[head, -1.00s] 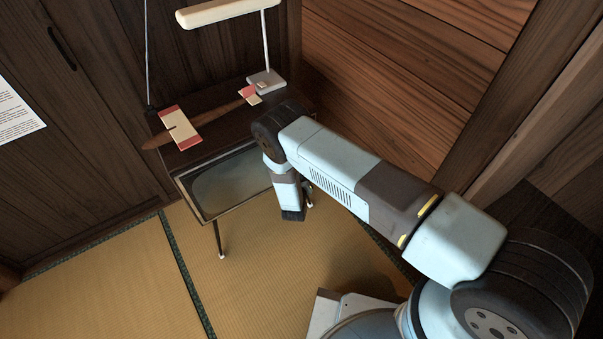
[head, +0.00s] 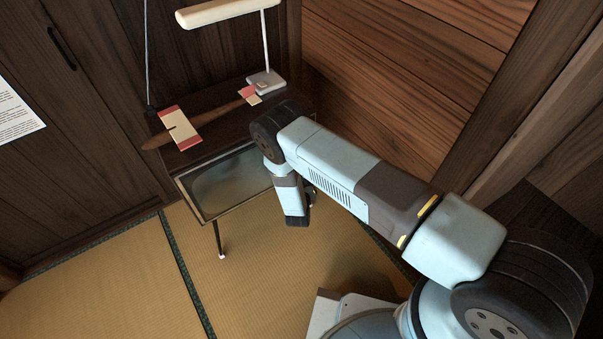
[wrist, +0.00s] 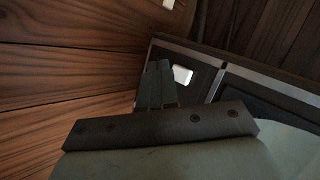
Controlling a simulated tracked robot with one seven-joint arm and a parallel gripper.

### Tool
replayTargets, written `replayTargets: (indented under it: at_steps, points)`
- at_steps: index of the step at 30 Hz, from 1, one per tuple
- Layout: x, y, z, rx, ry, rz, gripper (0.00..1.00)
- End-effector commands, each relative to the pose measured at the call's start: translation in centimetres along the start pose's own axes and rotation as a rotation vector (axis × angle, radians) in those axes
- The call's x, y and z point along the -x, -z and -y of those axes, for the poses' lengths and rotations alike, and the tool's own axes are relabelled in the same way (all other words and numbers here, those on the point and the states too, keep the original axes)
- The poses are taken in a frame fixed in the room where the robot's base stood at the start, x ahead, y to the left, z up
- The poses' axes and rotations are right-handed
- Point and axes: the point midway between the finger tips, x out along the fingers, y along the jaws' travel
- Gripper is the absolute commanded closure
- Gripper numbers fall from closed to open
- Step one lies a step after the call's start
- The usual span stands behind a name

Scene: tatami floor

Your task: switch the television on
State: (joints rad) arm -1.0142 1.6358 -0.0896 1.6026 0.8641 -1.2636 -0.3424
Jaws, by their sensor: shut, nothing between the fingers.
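The television (head: 210,203) is a dark wooden set on thin legs against the back wall. Its screen (head: 232,180) looks dark grey-green and unlit. In the head view my arm covers its right side. In the wrist view the television's frame (wrist: 232,62) and dark screen (wrist: 290,140) are at the right. A small pale rectangular part (wrist: 183,74) shows on the dark panel left of the screen. My gripper (wrist: 158,66) is shut and empty, its tips just left of the pale part; I cannot tell whether they touch the panel.
On the television's top lie a model plane (head: 188,130) with cream-and-red wings and a desk lamp (head: 266,80) with a long cream head. Wood-plank walls (head: 420,70) stand close behind and to the right. The tatami floor (head: 265,265) in front is clear.

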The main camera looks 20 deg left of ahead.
Motion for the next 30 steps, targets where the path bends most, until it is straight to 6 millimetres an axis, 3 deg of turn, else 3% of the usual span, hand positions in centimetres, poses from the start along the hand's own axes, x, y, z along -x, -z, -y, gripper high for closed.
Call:
replayTargets:
  at_steps: [16,30]
  points:
    - [3.0,-2.2,-2.2,0.001,0.001,0.000,1.00]
    - [3.4,-2.4,-2.4,0.000,0.001,0.000,1.00]
